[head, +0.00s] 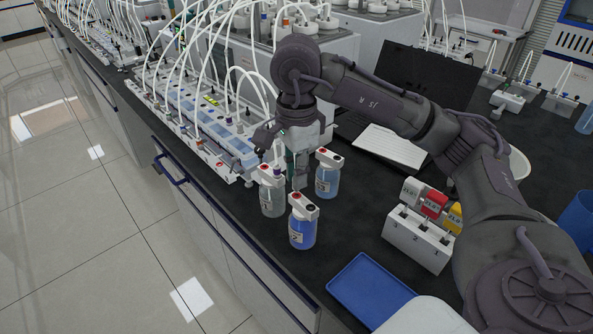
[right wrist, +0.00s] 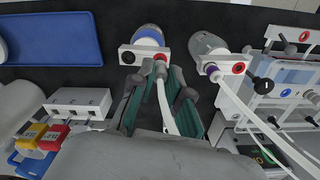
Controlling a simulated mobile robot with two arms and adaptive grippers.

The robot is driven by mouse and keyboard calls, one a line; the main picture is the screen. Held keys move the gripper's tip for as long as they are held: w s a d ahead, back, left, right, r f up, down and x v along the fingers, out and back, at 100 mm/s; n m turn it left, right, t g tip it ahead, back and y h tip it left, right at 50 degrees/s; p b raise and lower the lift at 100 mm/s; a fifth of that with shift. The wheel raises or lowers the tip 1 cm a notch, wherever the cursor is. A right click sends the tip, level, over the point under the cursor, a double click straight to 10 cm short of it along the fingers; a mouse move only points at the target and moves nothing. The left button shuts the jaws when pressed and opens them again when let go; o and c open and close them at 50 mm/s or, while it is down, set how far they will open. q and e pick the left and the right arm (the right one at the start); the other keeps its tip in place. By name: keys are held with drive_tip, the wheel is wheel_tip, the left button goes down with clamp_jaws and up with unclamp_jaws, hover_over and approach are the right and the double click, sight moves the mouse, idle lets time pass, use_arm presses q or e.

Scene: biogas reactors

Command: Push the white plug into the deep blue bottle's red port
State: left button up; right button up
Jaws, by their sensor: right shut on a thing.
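The deep blue bottle (head: 302,233) stands upright on the dark bench, its white cap block carrying a red port (head: 297,196) and a dark port. In the right wrist view the bottle (right wrist: 150,35) is at top centre, with its red port (right wrist: 160,57) right of the dark one. My right gripper (head: 299,180) is close behind the bottle's cap. In the wrist view its teal fingers (right wrist: 160,82) are shut on the white plug (right wrist: 160,70), whose tube trails back between them. The plug's tip is at the red port; its depth is hidden. My left gripper is out of view.
A greyish bottle (head: 272,202) and a light blue bottle (head: 327,182) stand close by. A blue tray (head: 365,285) and a white rack (head: 420,240) with coloured tags are to the right. Tubed reactor equipment (head: 215,135) lines the left side of the bench.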

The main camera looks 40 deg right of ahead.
drive_tip(key=shift+f+b, duration=1.1)
drive_tip(key=shift+b, duration=0.1)
idle(2.1)
idle(0.4)
drive_tip(key=o, duration=0.8)
drive_tip(key=shift+o, duration=0.2)
drive_tip(key=shift+r, duration=0.2)
wheel_tip(320, 180, up, 12)
drive_tip(key=shift+f, duration=0.2)
